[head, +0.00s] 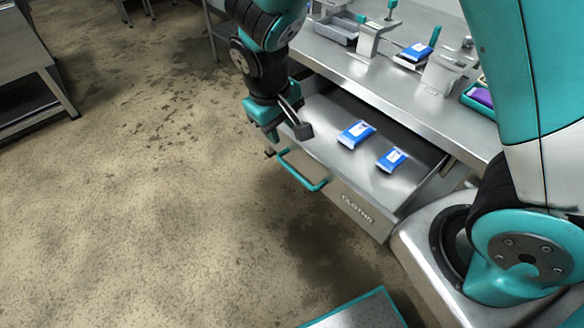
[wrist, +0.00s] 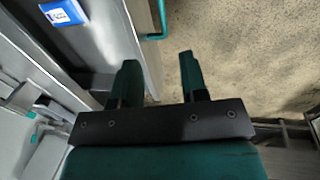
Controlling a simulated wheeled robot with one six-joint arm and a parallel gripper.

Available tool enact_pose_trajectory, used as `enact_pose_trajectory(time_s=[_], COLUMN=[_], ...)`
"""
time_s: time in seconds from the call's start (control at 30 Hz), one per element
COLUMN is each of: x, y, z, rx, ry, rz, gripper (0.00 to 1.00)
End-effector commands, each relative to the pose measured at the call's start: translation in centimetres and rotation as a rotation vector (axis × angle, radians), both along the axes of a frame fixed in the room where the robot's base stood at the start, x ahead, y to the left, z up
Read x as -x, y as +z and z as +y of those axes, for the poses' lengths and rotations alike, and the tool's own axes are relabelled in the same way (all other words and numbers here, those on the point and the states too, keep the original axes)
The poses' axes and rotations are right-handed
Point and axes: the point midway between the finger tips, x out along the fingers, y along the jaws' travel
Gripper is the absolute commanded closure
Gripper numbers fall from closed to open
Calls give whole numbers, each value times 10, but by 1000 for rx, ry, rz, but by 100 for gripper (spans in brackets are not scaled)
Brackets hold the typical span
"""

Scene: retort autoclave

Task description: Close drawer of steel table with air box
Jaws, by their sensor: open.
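The steel table (head: 350,70) has a drawer (head: 330,170) pulled out, with a front panel labelled "CLOTHS" and a teal bar handle (head: 302,171). Two blue-and-white packs lie inside, a left pack (head: 356,134) and a right pack (head: 392,160). My gripper (head: 270,140) is at the far left end of the drawer front, left of the handle. In the wrist view, my gripper (wrist: 160,80) is open with nothing between its two fingers. The handle (wrist: 158,22) shows above the fingers, apart from them, and a blue pack (wrist: 63,13) lies at upper left.
On the tabletop are a metal tray (head: 336,31), grey fixtures (head: 446,72), another blue pack (head: 416,52) and a teal-edged tray (head: 470,98) at the right. A steel stand (head: 30,60) is at the far left. The floor (head: 150,210) in front of the drawer is clear.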

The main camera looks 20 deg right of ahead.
Motion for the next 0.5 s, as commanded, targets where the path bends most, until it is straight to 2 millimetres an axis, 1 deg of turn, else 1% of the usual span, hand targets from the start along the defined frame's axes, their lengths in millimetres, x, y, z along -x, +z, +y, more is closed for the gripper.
enact_pose_trajectory(time_s=[0.03, 0.5], x=[1, -5], y=[-10, -114], z=[-2, -21], rx=[3, 0], ry=[-1, -1], rz=[5, 7], gripper=[60, 60])
